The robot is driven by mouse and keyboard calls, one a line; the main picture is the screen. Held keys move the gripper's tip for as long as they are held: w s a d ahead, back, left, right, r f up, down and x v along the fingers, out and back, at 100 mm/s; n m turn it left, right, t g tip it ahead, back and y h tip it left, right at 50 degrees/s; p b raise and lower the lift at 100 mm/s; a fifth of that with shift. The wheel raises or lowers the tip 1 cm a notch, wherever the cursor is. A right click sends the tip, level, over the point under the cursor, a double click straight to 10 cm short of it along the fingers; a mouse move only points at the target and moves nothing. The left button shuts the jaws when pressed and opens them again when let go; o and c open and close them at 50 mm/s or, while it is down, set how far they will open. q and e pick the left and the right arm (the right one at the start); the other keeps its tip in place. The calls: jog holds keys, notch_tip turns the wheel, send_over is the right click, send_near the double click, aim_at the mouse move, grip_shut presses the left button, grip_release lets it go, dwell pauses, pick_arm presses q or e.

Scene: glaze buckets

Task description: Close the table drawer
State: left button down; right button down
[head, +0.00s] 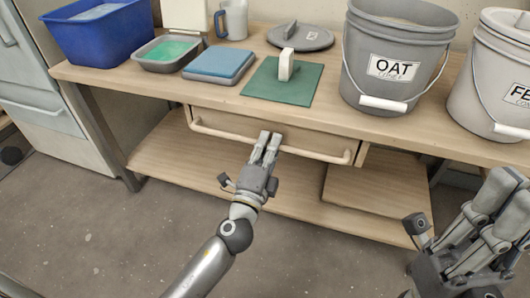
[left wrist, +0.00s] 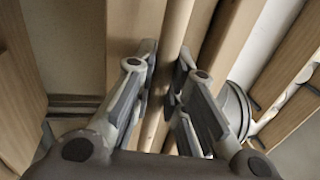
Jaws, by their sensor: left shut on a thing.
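The table drawer (head: 230,122) is a pale wooden front under the tabletop, with a long wooden bar handle (head: 325,156). The inside of the drawer does not show, and I cannot tell exactly how far its front stands out. My left gripper (head: 270,139) is shut on the handle near its middle. In the left wrist view the handle (left wrist: 174,40) runs between the two fingers of the left gripper (left wrist: 170,85). My right gripper (head: 505,190) is at the lower right, apart from the drawer and partly cut off by the frame edge.
A lower shelf (head: 175,160) lies beneath; the floor in front is clear.

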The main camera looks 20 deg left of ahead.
pick_arm(q)
jog(key=shift+w+r, duration=0.1)
jog(key=shift+w, duration=0.05)
jog(key=c, duration=1.5)
grip_release()
jog(key=shift+w, duration=0.15)
jog(key=shift+o, duration=0.2)
jog(key=s+f, duration=0.2)
jog(key=s, duration=0.9)
jog(key=shift+s+a+f, duration=0.15)
jog(key=shift+s+f, duration=0.15)
jog(key=shift+s, duration=0.1)
